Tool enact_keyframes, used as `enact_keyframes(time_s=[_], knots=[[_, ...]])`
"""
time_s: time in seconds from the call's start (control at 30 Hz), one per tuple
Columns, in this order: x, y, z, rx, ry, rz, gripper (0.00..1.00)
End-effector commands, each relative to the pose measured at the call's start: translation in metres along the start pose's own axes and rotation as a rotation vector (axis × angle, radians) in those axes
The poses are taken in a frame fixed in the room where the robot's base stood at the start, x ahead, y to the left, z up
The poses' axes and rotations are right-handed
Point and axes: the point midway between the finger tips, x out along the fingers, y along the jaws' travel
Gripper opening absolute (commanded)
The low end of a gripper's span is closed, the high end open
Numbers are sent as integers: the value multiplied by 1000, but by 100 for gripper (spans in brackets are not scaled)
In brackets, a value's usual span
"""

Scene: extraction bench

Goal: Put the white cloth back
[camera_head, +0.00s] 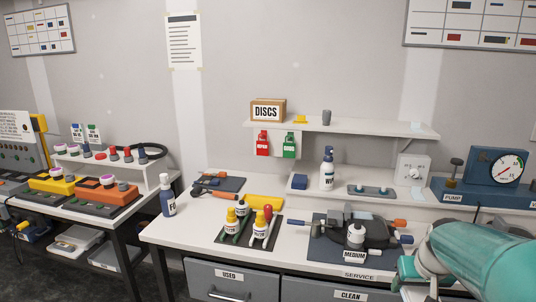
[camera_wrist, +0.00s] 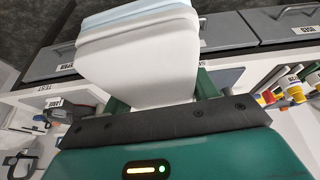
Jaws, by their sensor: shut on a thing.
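The white cloth (camera_wrist: 140,65) shows large in the wrist view as a folded, layered pad with rounded edges. A light blue layer (camera_wrist: 135,15) shows at its far edge; I cannot tell whether it belongs to the same cloth. My gripper (camera_wrist: 160,94) is shut on the near end of the white cloth, with a green finger on each side. In the head view my teal arm fills the lower right corner, and neither the cloth nor the fingertips can be made out there.
Drawers labelled USED (camera_head: 232,282) and CLEAN (camera_head: 342,291) sit under the bench front and look shut. Bottles on a dark mat (camera_head: 229,241) and the MEDIUM device (camera_head: 376,232) crowd the benchtop. A shelf (camera_head: 375,128) runs along the wall.

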Motion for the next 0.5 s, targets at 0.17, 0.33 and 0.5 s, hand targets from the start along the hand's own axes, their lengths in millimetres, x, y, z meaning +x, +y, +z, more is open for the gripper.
enact_keyframes(time_s=[0.17,0.33,0.5], knots=[[57,-37,-14,-42,-7,-13,22],[108,-74,-18,-76,-6,-26,22],[157,-113,-16,-109,-4,-41,22]])
